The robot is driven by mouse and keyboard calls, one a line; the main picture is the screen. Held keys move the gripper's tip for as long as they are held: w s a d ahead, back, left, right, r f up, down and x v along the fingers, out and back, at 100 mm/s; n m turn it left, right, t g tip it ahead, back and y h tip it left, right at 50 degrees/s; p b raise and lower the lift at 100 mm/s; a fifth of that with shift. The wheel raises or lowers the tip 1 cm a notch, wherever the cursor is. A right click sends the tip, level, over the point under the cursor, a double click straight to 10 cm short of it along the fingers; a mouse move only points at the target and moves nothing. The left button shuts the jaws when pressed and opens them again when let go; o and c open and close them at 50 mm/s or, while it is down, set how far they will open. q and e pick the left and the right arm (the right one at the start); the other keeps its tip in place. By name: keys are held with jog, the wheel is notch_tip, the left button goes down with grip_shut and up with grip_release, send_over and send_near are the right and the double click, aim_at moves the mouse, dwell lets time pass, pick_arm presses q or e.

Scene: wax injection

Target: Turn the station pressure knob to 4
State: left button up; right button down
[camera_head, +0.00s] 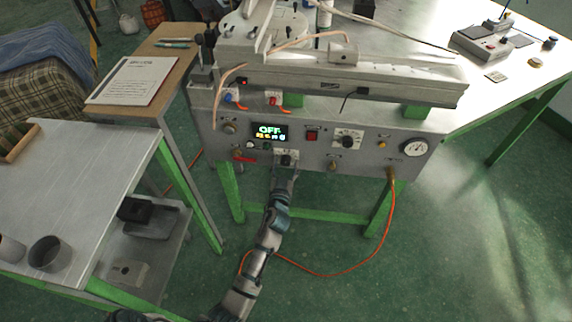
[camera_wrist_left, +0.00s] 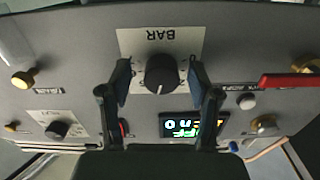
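The pressure knob (camera_head: 286,160) is a small black dial on a white scale plate, low on the grey front panel (camera_head: 215,140) of the station. In the left wrist view the knob (camera_wrist_left: 162,73) sits in front of a plate marked BAR, with a light pointer line on its face. My left gripper (camera_head: 285,170) reaches up to it from below. In the wrist view its fingers (camera_wrist_left: 160,78) stand open on either side of the knob, with gaps visible on both sides. The scale numbers are too small to read. My right gripper is not in view.
A lit display (camera_head: 269,131) reading OFF is above the knob. A second black dial (camera_head: 347,141), a red switch (camera_head: 312,135) and a round gauge (camera_head: 415,148) are to the right. An orange hose (camera_head: 391,215) hangs below. A side table (camera_head: 75,160) stands left.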

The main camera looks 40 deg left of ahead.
pick_arm(q)
jog(key=shift+r, duration=0.1)
jog(key=shift+s+d, duration=0.1)
jog(key=shift+s, duration=0.05)
jog(key=v, duration=1.1)
jog(key=shift+s, duration=0.3)
jog(key=shift+d, duration=0.1)
